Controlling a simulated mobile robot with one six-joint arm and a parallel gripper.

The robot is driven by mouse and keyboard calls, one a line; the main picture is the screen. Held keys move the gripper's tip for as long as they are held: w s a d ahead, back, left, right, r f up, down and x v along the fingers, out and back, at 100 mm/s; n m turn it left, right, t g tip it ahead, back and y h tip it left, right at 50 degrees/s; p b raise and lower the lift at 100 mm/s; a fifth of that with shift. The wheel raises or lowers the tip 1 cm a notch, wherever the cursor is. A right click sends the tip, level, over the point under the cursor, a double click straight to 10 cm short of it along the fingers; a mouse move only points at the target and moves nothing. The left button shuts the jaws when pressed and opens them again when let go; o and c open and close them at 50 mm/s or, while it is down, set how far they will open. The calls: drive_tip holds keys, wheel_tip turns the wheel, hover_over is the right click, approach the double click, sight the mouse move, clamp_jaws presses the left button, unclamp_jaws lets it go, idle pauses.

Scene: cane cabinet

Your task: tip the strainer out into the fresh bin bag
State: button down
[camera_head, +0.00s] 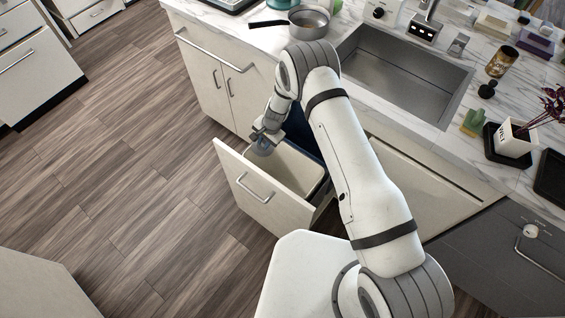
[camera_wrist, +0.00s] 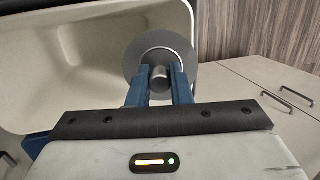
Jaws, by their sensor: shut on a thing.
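My gripper (camera_head: 266,134) is low over the front left part of the pulled-out bin drawer. In the wrist view its blue fingers (camera_wrist: 160,82) are shut on the central knob of the strainer (camera_wrist: 183,49). The strainer is a round grey metal disc; it also shows in the head view (camera_head: 262,147). In the wrist view it overlaps the right rim of the bin (camera_wrist: 70,60). The bin is pale, and its inside looks empty where visible (camera_head: 298,165). I cannot make out a separate bag in it. The strainer's far side and any contents are hidden.
The drawer front (camera_head: 255,195) stands open below the counter, with wood floor (camera_head: 130,150) clear to its left. The sink (camera_head: 400,75) lies behind my arm. A saucepan (camera_head: 308,20) stands on the counter. A potted plant (camera_head: 515,140) stands at the right.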

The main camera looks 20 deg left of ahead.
drive_tip(key=shift+d, duration=0.15)
drive_tip(key=shift+s+d+y, duration=0.1)
drive_tip(key=shift+d+y, duration=0.15)
drive_tip(key=shift+y, duration=0.05)
drive_tip(key=shift+s+d, duration=0.15)
drive_tip(key=shift+d, duration=0.1)
drive_tip(key=b, duration=0.2)
drive_tip(key=d+y+b, duration=0.1)
drive_tip(key=b, duration=0.1)
drive_tip(key=shift+f+t, duration=0.2)
drive_tip(key=shift+t, duration=0.2)
drive_tip(key=shift+s+b, duration=0.1)
drive_tip(key=shift+b, duration=0.4)
drive_tip(key=b, duration=0.4)
drive_tip(key=d+y+b, duration=0.1)
drive_tip(key=b, duration=0.3)
drive_tip(key=shift+s+d+r+t, duration=0.2)
drive_tip(key=shift+s+d+t, duration=0.1)
drive_tip(key=shift+s, duration=0.05)
drive_tip(key=shift+s+d+t+y+b, duration=0.25)
drive_tip(key=shift+d+y+b, duration=0.35)
drive_tip(key=shift+b, duration=1.45)
drive_tip(key=shift+s+d+t+y+b, duration=0.2)
drive_tip(key=shift+d+y+b, duration=0.35)
drive_tip(key=shift+b, duration=1.45)
